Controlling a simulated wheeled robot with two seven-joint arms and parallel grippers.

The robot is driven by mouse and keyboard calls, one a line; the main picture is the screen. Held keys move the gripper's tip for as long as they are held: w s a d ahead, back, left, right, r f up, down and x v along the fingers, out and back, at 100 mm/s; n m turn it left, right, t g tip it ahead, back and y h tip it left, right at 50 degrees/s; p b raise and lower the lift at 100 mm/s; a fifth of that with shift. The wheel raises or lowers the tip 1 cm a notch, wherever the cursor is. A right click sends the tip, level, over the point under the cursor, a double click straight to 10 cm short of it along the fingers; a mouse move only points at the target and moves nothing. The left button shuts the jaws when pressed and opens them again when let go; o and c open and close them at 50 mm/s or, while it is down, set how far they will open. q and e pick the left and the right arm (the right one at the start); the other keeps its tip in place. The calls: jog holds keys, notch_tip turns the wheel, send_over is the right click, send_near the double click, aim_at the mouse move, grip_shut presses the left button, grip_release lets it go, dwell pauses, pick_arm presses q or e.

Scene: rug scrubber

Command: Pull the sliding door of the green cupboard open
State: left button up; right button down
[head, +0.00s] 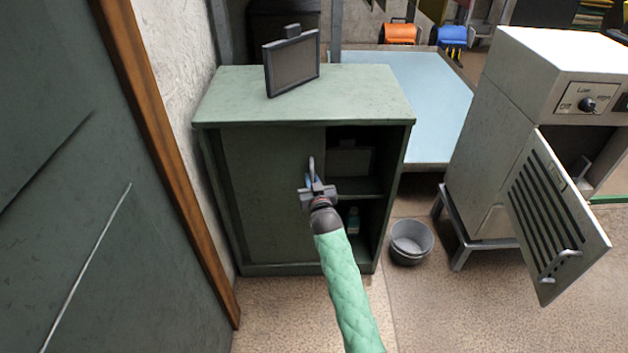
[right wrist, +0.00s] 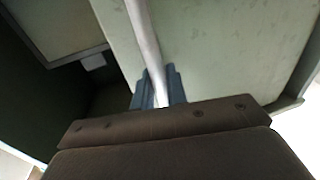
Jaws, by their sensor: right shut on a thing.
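The green cupboard (head: 295,110) stands against the wall in the middle of the head view. Its sliding door (head: 262,190) covers the left half of the front. The right half is open and shows dark shelves. My right gripper (head: 316,186) is at the door's right edge, shut on the upright door handle (head: 311,165). In the right wrist view the pale handle bar (right wrist: 146,45) runs between the blue fingers, with the green door panel behind it. My left gripper is not in view.
A framed panel (head: 292,62) stands on the cupboard top. Inside the cupboard, a small bottle (head: 353,220) sits low down. A grey bucket (head: 411,241) is on the floor to the right. A white machine (head: 500,130) with its vented door (head: 556,215) hanging open stands further right.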

jog(key=c, duration=1.5)
grip_release()
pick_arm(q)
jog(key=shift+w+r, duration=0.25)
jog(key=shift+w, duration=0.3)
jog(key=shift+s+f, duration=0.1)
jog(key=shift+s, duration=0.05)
pick_arm(e)
jog(key=s+d, duration=0.1)
jog(key=s, duration=0.6)
jog(key=shift+s+d, duration=0.3)
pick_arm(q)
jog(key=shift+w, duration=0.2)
